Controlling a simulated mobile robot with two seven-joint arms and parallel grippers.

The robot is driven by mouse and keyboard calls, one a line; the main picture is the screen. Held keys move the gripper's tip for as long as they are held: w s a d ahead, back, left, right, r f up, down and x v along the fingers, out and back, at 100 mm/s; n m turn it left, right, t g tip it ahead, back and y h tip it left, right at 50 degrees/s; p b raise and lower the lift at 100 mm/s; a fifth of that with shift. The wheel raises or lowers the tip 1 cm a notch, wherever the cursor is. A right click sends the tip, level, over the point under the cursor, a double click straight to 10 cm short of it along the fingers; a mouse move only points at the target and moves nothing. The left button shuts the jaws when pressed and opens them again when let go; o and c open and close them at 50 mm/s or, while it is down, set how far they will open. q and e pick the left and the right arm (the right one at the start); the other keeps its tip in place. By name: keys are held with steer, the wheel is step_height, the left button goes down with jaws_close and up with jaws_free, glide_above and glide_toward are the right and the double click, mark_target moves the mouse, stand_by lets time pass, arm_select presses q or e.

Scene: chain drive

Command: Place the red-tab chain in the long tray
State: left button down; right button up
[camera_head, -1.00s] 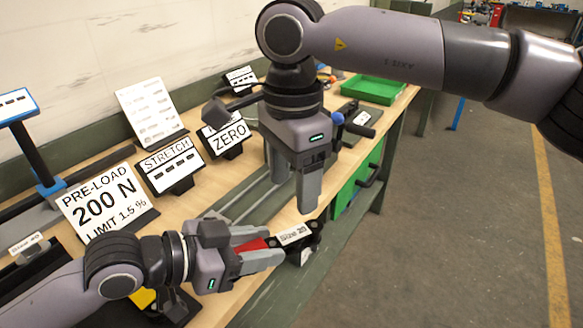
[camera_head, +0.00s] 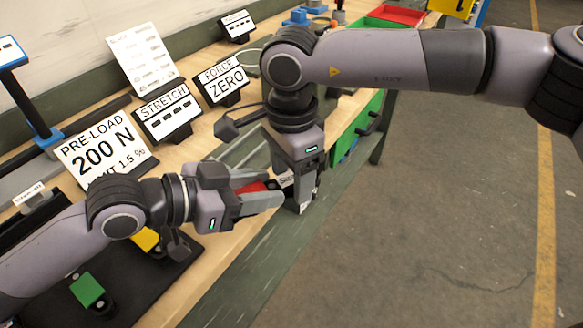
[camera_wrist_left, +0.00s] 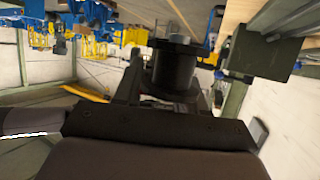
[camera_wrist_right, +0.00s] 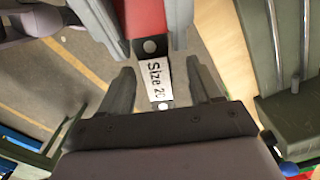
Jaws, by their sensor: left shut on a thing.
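My left gripper (camera_head: 262,197) is shut on the red tab (camera_head: 252,187) of the chain, in front of the bench edge. In the right wrist view the red tab (camera_wrist_right: 138,14) shows between the left fingers. A white "Size 20" label (camera_wrist_right: 156,80) on a dark piece extends from the tab. My right gripper (camera_wrist_right: 162,85) points down with its fingers apart on either side of the labelled piece, with gaps visible. In the head view the right gripper (camera_head: 303,190) covers the chain's far end. A long grey-green tray-like piece with metal rods (camera_wrist_right: 258,45) lies beside them; the rest of the chain is hidden.
Signs "PRE-LOAD 200 N" (camera_head: 103,150), "STRETCH" (camera_head: 167,112) and "FORCE ZERO" (camera_head: 223,82) stand on the bench behind the grippers. A black base with a green block (camera_head: 87,290) is at lower left. Open floor (camera_head: 430,230) lies to the right.

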arm_select(q)
steer(key=shift+r, duration=0.15)
arm_select(e)
steer(key=c, duration=1)
arm_select(q)
steer(key=c, duration=0.6)
jaws_free()
arm_select(e)
steer(key=shift+r, duration=0.1)
jaws_close()
arm_select(q)
steer(key=shift+o, duration=0.2)
steer(key=v, duration=1.2)
